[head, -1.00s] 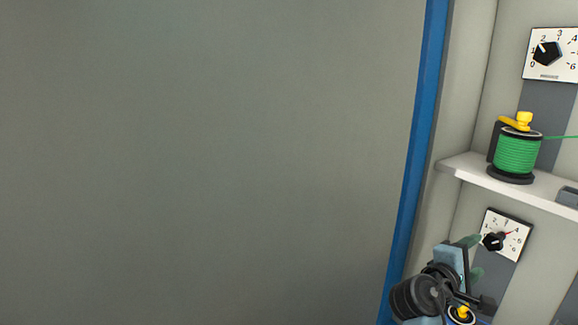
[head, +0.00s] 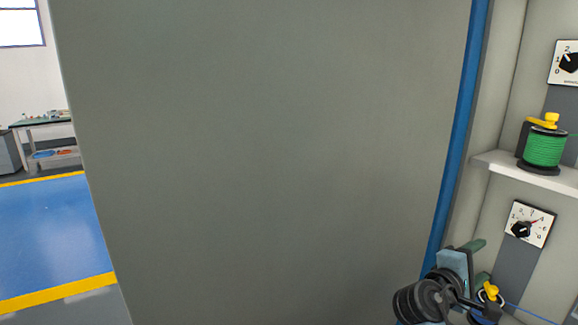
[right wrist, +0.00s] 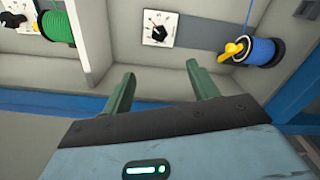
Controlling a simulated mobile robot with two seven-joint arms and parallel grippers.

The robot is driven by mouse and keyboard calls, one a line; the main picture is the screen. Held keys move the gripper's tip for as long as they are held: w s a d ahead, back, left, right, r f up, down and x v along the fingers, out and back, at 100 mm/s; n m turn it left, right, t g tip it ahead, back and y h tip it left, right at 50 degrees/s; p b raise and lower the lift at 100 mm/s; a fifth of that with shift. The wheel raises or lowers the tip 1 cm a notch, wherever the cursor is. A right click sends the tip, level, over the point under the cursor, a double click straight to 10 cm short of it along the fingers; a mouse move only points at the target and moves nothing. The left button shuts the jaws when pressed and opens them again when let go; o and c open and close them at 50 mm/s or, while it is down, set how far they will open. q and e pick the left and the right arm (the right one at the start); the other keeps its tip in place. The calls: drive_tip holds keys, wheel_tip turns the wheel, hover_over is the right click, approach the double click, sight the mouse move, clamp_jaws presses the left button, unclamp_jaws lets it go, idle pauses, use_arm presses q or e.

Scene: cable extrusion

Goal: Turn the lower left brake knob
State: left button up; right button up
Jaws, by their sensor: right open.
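The lower brake knob (head: 521,229) is a small black knob on a white square dial (head: 541,223) with a red mark, on a dark strip below the shelf. The dial also shows at the top of the right wrist view (right wrist: 168,31). My right gripper (head: 481,262) is at the lower right of the head view, left of and below the dial. Its green fingers are apart and empty in the right wrist view (right wrist: 161,77), with the dial beyond them and a gap between. My left gripper is not in view.
A shelf (head: 535,180) above the dial holds a green spool (head: 545,149). A blue spool (right wrist: 262,52) with a yellow piece (right wrist: 236,48) is right of the fingers in the wrist view. A large grey panel (head: 260,160) with a blue edge (head: 456,140) stands left of the bay.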

drive_tip(key=s+a+f+t+y, duration=0.1)
drive_tip(key=s+a+f+y, duration=0.25)
drive_tip(key=f, duration=0.55)
drive_tip(key=s+a+f+n+t+y, duration=0.1)
drive_tip(key=s+a+f+y, duration=0.25)
drive_tip(key=f, duration=0.55)
drive_tip(key=s+a+f+t+y, duration=0.1)
drive_tip(key=s+a+f+y, duration=0.2)
drive_tip(key=f, duration=0.6)
drive_tip(key=s+a+f+m+y, duration=0.2)
drive_tip(key=s+a+f, duration=0.1)
drive_tip(key=s, duration=0.4)
drive_tip(key=s+a+f+m+g+y, duration=0.1)
drive_tip(key=s+a+f+m+y, duration=0.2)
drive_tip(key=s, duration=0.5)
drive_tip(key=s+a+f+m+g+y, duration=0.1)
drive_tip(key=s+a+f+m+y, duration=0.2)
drive_tip(key=s, duration=0.4)
drive_tip(key=shift+s+a+f, duration=0.35)
drive_tip(key=shift+a+f, duration=0.35)
drive_tip(key=shift+f, duration=0.25)
drive_tip(key=shift+c, duration=0.4)
